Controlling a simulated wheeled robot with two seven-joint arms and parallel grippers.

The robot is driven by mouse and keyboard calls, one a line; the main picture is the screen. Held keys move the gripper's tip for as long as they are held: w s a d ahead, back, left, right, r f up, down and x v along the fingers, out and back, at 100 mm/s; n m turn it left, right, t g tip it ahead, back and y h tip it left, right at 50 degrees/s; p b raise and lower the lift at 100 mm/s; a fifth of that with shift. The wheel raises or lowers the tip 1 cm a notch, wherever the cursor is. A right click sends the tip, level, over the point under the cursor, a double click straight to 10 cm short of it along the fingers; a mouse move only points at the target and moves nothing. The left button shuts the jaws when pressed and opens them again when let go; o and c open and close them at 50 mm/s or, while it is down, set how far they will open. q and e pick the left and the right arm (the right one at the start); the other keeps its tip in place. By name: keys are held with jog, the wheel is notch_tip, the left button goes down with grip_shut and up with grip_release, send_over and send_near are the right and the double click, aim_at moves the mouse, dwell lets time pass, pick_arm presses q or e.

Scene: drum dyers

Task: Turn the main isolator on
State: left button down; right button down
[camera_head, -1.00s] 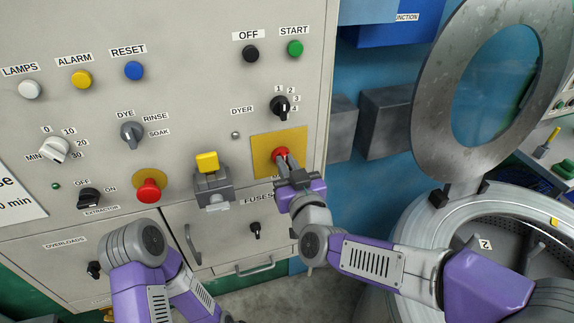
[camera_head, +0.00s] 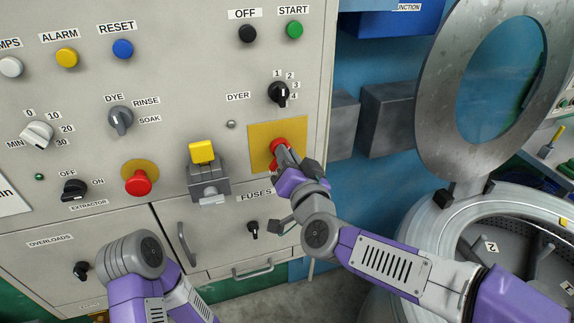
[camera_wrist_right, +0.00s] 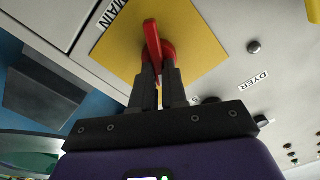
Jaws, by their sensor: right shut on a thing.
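The main isolator is a red rotary handle on a square yellow plate (camera_head: 291,131), low on the right side of the grey panel. In the head view its red part (camera_head: 277,143) shows just past my right gripper (camera_head: 284,157). The fingertips of my right gripper (camera_wrist_right: 158,72) are shut on the handle. The gripper hides part of the handle in the head view. Only part of my left arm shows; its gripper is out of view.
A grey switch box with a yellow top (camera_head: 201,151) and a red push button (camera_head: 138,182) are left of the plate. The DYER selector (camera_head: 278,94) is above it. The drum (camera_head: 430,225) with its round open door (camera_head: 435,120) stands right.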

jog(key=shift+d+f+m+b, duration=0.15)
jog(key=shift+m+b, duration=1.45)
jog(key=shift+m, duration=1.15)
jog(key=shift+f+m+b, duration=0.15)
jog(key=shift+m+b, duration=1.45)
jog(key=shift+m, duration=1.15)
jog(key=c, duration=1.2)
grip_release()
jog(key=shift+o, duration=0.2)
jog(key=p+v, duration=0.1)
jog(key=v, duration=0.6)
jog(key=shift+s, duration=0.25)
